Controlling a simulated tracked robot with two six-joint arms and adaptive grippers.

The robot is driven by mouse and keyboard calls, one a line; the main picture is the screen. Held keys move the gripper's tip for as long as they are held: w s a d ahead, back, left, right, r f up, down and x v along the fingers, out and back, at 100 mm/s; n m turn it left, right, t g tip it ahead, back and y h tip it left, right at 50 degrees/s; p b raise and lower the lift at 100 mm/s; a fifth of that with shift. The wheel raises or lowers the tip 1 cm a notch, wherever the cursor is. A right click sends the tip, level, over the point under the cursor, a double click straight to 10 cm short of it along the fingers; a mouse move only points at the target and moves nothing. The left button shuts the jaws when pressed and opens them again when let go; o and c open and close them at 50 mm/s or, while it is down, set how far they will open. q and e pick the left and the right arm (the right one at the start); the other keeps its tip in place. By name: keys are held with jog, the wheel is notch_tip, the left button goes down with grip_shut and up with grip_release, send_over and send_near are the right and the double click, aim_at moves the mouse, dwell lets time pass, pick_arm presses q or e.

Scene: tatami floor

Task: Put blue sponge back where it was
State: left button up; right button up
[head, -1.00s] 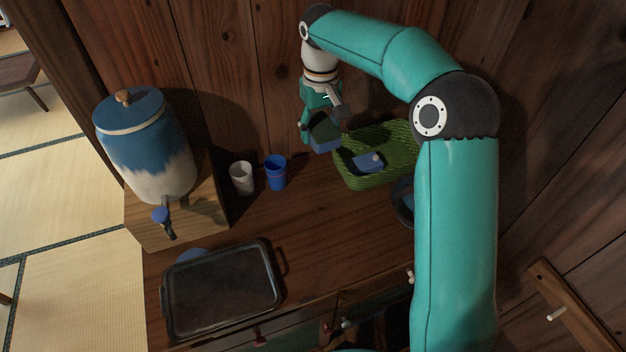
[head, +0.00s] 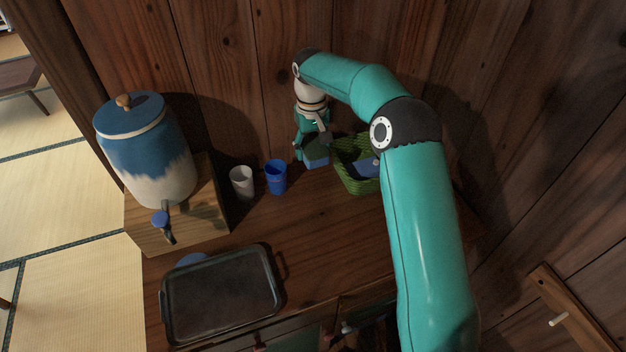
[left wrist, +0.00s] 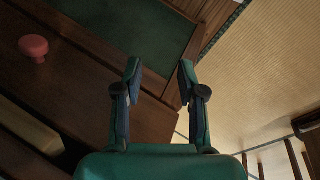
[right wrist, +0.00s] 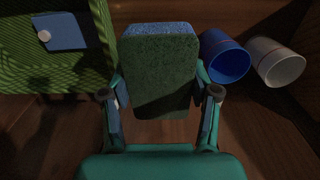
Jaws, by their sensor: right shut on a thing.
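The blue sponge (head: 318,158) has a dark green scouring face. My right gripper (head: 313,150) is shut on it, low near the back wall. In the head view it is between the blue cup and the green basket. In the right wrist view the sponge (right wrist: 158,72) stands upright between the two fingers of my right gripper (right wrist: 160,90). I cannot tell whether it touches the counter. My left gripper (left wrist: 159,68) shows only in the left wrist view. It is open and empty, above the cabinet front and floor edge.
The green basket (head: 348,181) holds a blue item (right wrist: 68,32) with a pale round spot. A blue cup (head: 276,178) and a white cup (head: 242,182) stand left of the sponge. A dark tray (head: 220,297) and a drink dispenser (head: 150,160) are further left. The middle counter is clear.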

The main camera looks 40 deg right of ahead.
aim_at(313, 185)
notch_tip(313, 185, down, 12)
jog(key=shift+r+p, duration=0.25)
jog(key=shift+p, duration=0.35)
jog(key=shift+f, duration=0.2)
jog(key=shift+f, duration=0.2)
jog(key=o, duration=1.2)
jog(key=shift+r, duration=0.1)
jog(key=shift+r, duration=0.1)
notch_tip(313, 185, up, 12)
jog(key=shift+r+b, duration=0.1)
jog(key=shift+b, duration=0.65)
